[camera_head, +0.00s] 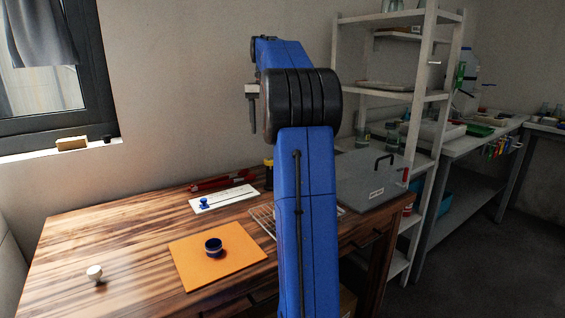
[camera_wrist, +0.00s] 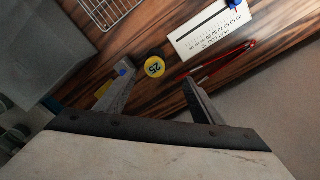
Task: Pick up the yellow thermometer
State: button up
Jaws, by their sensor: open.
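A round yellow face marked "25" (camera_wrist: 154,67), with a dark body, stands on the wooden table in the wrist view; I take it to be the yellow thermometer. In the head view a small yellow and black thing (camera_head: 268,174) shows beside my arm, partly hidden by it. My gripper (camera_wrist: 156,76) is open and empty. Its fingertips lie either side of the yellow face in the wrist view, with the gripper above the table. In the head view my gripper (camera_head: 253,112) is raised well above the table. A small yellow patch and a blue dot show by the left finger, partly hidden.
A white log card (camera_head: 224,197) with a blue knob and a red tool (camera_head: 215,182) lie close by. A wire rack (camera_wrist: 110,10) and a grey handled box (camera_head: 365,183) are to the right in the head view.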

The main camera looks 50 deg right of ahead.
jog(key=f, duration=0.4)
jog(key=d+f, duration=0.1)
jog(key=f, duration=0.3)
jog(key=d+f, duration=0.1)
jog(key=f, duration=0.2)
jog(key=shift+s+d+f, duration=0.1)
jog(key=shift+d+f, duration=0.05)
jog(key=shift+f, duration=0.25)
jog(key=shift+w+f, duration=0.2)
jog(key=shift+f, duration=2.65)
jog(key=c, duration=1.1)
